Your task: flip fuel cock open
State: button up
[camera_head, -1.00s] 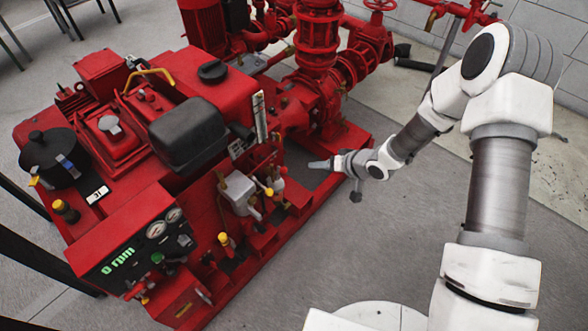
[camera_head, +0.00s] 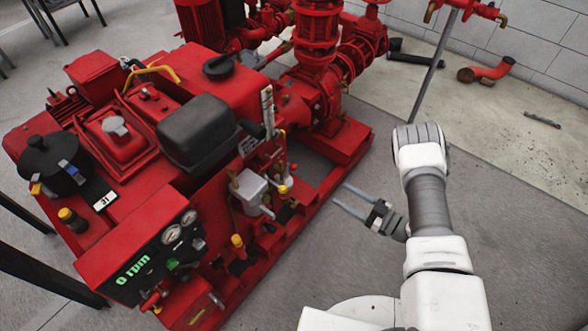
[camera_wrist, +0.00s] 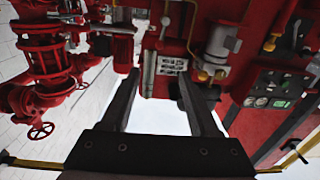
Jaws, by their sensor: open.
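The red engine housing (camera_head: 150,200) fills the left of the head view. On its near side sits a grey filter bowl (camera_head: 250,188), with small yellow-tipped levers beside it, such as one lever (camera_head: 283,190) just right of it and another (camera_head: 237,241) lower down. I cannot tell for sure which is the fuel cock. The grey bowl also shows in the wrist view (camera_wrist: 218,45). My gripper (camera_head: 342,197) is open and empty, fingers pointing left toward the engine side, apart from it. In the wrist view its two dark fingers (camera_wrist: 158,82) spread with nothing between them.
A gauge panel (camera_head: 155,250) reading 0 rpm faces front left. The red pump (camera_head: 320,90) stands behind my gripper. The red base frame (camera_head: 350,142) edges the machine. Open grey floor lies to the right, with a loose red pipe (camera_head: 488,72) farther back.

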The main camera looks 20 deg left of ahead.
aim_at(291, 169)
jog(key=b+x, duration=0.3)
jog(key=x, duration=1.4)
jog(key=shift+a, duration=0.15)
jog(key=shift+w, duration=0.1)
grip_shut()
